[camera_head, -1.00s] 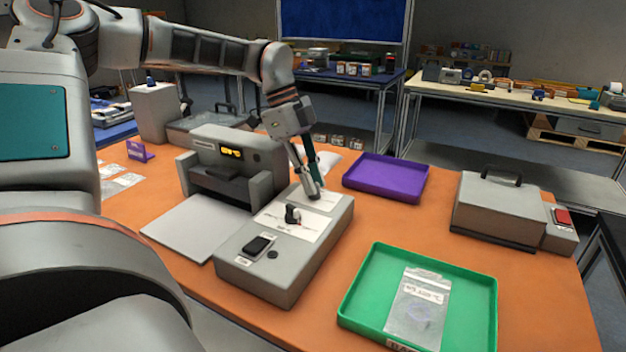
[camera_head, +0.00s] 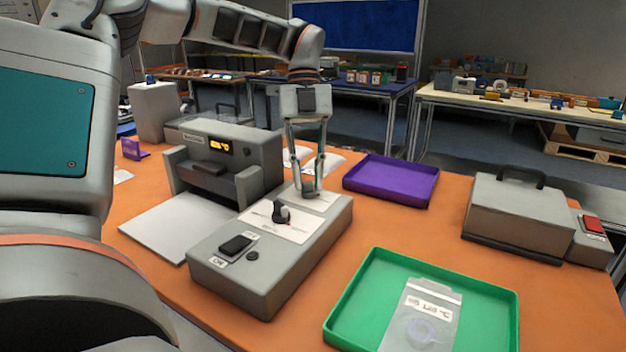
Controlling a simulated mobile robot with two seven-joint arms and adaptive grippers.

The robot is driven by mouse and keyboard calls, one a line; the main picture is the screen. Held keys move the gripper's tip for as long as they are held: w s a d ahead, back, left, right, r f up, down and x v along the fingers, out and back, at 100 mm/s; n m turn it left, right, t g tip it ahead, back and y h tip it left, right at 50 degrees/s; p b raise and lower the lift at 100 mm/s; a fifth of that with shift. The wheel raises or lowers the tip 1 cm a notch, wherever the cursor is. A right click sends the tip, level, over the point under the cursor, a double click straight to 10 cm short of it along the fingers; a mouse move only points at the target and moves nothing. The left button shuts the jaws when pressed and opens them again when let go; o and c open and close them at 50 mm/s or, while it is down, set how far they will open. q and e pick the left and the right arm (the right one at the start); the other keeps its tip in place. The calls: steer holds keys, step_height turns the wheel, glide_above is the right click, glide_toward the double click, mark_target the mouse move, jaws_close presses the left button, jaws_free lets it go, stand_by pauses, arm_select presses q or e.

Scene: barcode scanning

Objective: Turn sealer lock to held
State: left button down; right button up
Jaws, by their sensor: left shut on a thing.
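The grey control box (camera_head: 300,248) stands on the orange table with a black rocker switch (camera_head: 235,244) and a black lever knob (camera_head: 281,212) on a white plate. My left gripper (camera_head: 309,191) points down at the box's far end, beside a small white label. Its fingers are close together at the box top and shut on the small sealer lock there, which they mostly hide. I cannot read the lock's position. The grey sealer (camera_head: 217,150) with a lit yellow display stands to the left of the box. My right gripper is not in view.
A green tray (camera_head: 345,300) with a clear labelled bag (camera_head: 420,318) is at front right. A purple tray (camera_head: 392,180) lies behind the box. A grey case (camera_head: 520,210) with a handle and a red-topped block (camera_head: 592,226) stand at the right. Orange table shows between them.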

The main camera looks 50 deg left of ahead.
arm_select(q)
steer(key=m+g+y+b, duration=0.1)
steer(key=m, duration=0.2)
steer(key=shift+w+d+m, duration=0.1)
steer(key=shift+w+m, duration=0.05)
steer(key=shift+m, duration=0.15)
steer(key=shift+m+g+y, duration=0.3)
steer(key=shift+m+y, duration=0.4)
steer(key=shift+m, duration=1.2)
steer(key=shift+r, duration=0.1)
steer(key=c, duration=1.9)
jaws_free()
steer(key=shift+v, duration=3.7)
steer(key=shift+d, duration=0.1)
